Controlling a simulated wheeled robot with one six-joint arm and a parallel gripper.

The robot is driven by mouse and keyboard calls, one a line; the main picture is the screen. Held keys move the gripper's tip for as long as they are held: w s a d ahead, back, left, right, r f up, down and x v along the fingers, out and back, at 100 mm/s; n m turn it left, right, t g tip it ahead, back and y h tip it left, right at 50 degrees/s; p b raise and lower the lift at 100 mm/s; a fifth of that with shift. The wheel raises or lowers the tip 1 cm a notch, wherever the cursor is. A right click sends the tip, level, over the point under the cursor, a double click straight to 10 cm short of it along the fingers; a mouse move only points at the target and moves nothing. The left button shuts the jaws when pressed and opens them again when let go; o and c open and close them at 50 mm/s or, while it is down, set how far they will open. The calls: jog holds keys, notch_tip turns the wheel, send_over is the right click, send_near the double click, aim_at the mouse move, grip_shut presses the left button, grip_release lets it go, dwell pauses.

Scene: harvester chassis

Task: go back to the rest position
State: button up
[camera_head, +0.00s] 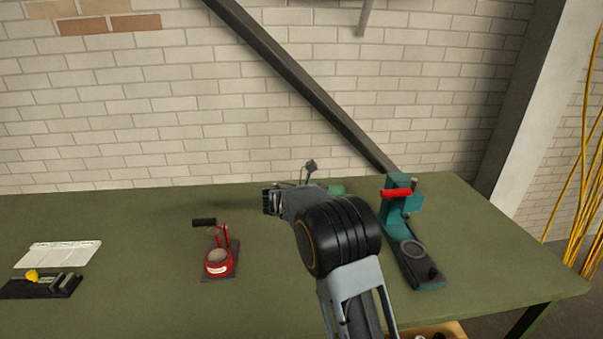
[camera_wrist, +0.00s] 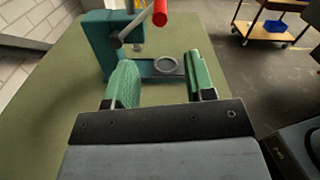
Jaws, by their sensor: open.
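My gripper (camera_wrist: 163,75) has two green-padded fingers spread apart, with nothing held between them. In the head view my gripper (camera_head: 337,190) is mostly hidden behind my own arm, and only a bit of green shows. It is above the green table (camera_head: 150,215), to the left of a teal press (camera_head: 396,208) with a red handle. The teal press also shows in the wrist view (camera_wrist: 101,38), ahead of the fingers. Its base with a ring is seen through the gap between them. I cannot tell how far apart the gripper and press are.
A red device with a black handle (camera_head: 217,262) stands left of my arm. A black fixture with a yellow part (camera_head: 40,286) and a white tray (camera_head: 57,254) lie at far left. A brick wall (camera_head: 150,120) stands behind. A cart with a blue bin (camera_wrist: 275,27) stands beyond the table.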

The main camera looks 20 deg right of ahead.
jog(key=s+a+f+m+t+y, duration=0.2)
jog(key=s+a+f+m+y, duration=0.2)
jog(key=s+f+m+y, duration=0.55)
jog(key=s+a+r+m+t+y, duration=0.2)
jog(key=s+a+m+t+y, duration=0.3)
jog(key=s+a+m+y, duration=0.3)
jog(key=s+a, duration=0.2)
jog(key=s, duration=0.2)
jog(key=shift+a+r, duration=0.2)
jog(key=shift+r, duration=0.05)
jog(key=shift+d+r+t, duration=0.2)
jog(key=shift+r+t, duration=0.3)
jog(key=shift+r, duration=0.2)
